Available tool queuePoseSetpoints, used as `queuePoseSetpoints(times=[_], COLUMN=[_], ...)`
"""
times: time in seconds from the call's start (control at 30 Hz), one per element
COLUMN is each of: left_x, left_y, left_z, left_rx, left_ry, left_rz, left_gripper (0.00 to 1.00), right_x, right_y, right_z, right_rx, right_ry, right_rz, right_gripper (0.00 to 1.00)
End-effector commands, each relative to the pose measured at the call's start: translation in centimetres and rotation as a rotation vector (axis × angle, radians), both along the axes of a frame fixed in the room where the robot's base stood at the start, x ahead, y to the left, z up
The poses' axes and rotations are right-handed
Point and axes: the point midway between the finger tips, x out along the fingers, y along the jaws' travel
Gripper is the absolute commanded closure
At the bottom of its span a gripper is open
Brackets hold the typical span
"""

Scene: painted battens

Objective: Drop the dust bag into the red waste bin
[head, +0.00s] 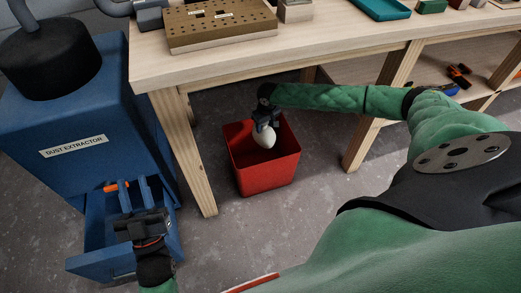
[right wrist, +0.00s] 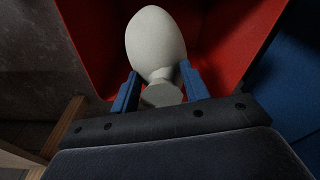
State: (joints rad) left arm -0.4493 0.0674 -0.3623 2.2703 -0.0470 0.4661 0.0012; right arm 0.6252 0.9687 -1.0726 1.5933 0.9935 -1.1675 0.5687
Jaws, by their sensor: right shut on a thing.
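The dust bag (head: 264,138) is a pale, egg-shaped bag with a narrow neck. My right gripper (head: 264,122) is shut on its neck and holds it over the opening of the red waste bin (head: 266,180). In the right wrist view the bag (right wrist: 156,42) hangs between the blue fingers of the right gripper (right wrist: 158,90), with the red bin walls (right wrist: 85,35) around it. How deep the bag sits relative to the rim is hard to tell. My left gripper (head: 132,192) is at the open drawer of the dust extractor; its fingers stand apart and hold nothing visible.
The blue dust extractor (head: 70,100) stands at the left with its lower drawer (head: 100,264) pulled out. A wooden workbench (head: 320,45) stands over and behind the bin, with a leg (head: 190,150) close left. A drilled block (head: 220,28) lies on top. Grey floor is bare around the bin.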

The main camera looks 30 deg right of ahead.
Motion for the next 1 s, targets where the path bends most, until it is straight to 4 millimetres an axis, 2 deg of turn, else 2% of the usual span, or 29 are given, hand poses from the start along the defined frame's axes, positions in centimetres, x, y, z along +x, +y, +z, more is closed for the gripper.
queuePoseSetpoints(times=[0.37, 0.4, 0.5, 0.8, 1.0], left_x=[-0.13, -0.12, -0.13, -0.12, 0.22], left_y=[0.06, 0.05, 0.06, 0.04, -0.14], left_z=[0.37, 0.36, 0.36, 0.29, -0.52], left_rx=[-0.003, -0.003, -0.003, -0.002, 0.005], left_ry=[-0.013, -0.012, -0.012, -0.01, 0.025], left_rz=[0.001, 0.001, 0.001, 0.0, -0.003], left_gripper=[0.68, 0.68, 0.68, 0.68, 0.68], right_x=[0.02, 0.02, 0.02, -0.03, -0.11], right_y=[0.0, 0.0, 0.0, 0.0, -0.04], right_z=[0.01, 0.01, 0.01, -0.01, 0.84], right_rx=[0.0, 0.0, 0.0, 0.0, 0.0], right_ry=[0.0, 0.0, 0.0, 0.0, 0.0], right_rz=[0.0, 0.0, 0.0, 0.0, 0.0], right_gripper=[0.98, 0.49, 0.29, 0.29, 0.29])
